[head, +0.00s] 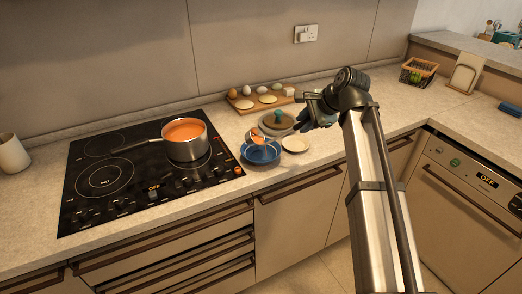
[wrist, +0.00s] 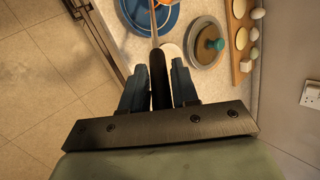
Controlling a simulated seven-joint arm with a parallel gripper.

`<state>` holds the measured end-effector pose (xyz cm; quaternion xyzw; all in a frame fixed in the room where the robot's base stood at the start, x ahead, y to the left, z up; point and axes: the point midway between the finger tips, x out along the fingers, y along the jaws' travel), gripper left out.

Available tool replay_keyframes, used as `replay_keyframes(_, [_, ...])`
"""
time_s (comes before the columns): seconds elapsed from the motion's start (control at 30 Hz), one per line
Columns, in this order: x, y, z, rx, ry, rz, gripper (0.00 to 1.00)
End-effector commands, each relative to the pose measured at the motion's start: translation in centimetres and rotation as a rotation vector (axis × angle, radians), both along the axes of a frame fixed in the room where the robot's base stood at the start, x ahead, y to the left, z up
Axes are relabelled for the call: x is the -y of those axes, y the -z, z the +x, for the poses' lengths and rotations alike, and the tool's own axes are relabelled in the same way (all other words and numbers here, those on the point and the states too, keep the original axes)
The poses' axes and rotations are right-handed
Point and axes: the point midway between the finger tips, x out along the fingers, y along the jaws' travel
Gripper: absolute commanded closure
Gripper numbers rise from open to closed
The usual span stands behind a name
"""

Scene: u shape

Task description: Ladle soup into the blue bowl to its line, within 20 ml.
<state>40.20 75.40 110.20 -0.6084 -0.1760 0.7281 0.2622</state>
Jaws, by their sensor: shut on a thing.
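My gripper (head: 306,120) is shut on the ladle's black handle, which shows between the two fingers (wrist: 157,62) in the wrist view. The ladle (head: 256,138) reaches left, and its cup, with orange soup, is over or in the blue bowl (head: 262,154); whether they touch I cannot tell. The bowl also shows at the top of the wrist view (wrist: 138,20). Its line and its soup level cannot be made out. The steel pot (head: 187,150) of orange soup (head: 184,131) stands on the hob, its handle pointing left.
A lid with a teal knob (wrist: 206,52) lies behind the bowl. A small cream plate (head: 296,144) is right of it. A wooden board (head: 245,106) with eggs and flat rounds lies behind. The black hob (head: 105,200) is left; the counter's front edge is close to the bowl.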

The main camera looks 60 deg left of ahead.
Motion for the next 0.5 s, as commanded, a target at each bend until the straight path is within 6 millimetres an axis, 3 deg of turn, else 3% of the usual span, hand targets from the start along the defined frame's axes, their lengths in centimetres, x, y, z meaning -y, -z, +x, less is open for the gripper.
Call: replay_keyframes(0.5, [0.37,0.52,0.25,-0.024,-0.001,0.028,1.00])
